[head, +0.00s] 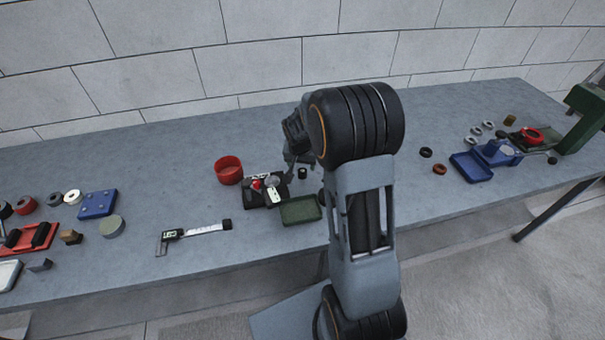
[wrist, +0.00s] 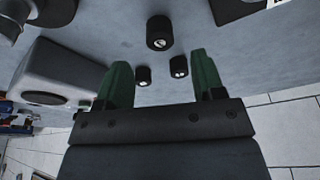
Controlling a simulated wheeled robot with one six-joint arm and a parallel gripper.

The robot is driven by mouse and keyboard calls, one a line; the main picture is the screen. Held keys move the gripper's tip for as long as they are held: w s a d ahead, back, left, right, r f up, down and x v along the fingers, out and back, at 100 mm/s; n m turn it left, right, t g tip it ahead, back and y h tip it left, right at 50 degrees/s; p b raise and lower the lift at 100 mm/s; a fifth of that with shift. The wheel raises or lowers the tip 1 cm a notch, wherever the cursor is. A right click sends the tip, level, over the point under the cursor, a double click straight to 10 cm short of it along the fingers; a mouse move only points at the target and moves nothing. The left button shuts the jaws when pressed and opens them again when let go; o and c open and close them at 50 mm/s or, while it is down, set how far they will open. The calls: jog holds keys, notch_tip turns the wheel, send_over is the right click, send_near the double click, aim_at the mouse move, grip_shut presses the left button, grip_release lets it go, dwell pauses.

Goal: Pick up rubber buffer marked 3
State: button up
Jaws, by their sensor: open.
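Three small black cylindrical rubber buffers show in the wrist view: a larger-looking one (wrist: 160,32) at top centre, one (wrist: 143,76) by the left finger and one (wrist: 179,67) by the right finger. Each has a pale mark on its end, too small to read, so I cannot tell which is marked 3. My gripper (wrist: 159,62) is open and empty, its green fingers spread on either side of the two lower buffers. In the head view one black buffer (head: 302,173) stands on the bench below my gripper; my arm hides the area to its right.
A red ring-shaped cup (head: 229,170), a black gauge set (head: 262,196) and a green tray (head: 301,210) lie close by to the left. A blue tray (head: 471,167) and a green press (head: 585,118) stand at the right.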

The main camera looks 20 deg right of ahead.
aim_at(302, 171)
jog(key=shift+p+x, duration=0.3)
jog(key=shift+x, duration=2.5)
jog(key=shift+a, duration=0.1)
jog(key=c, duration=1)
jog(key=shift+r, duration=0.1)
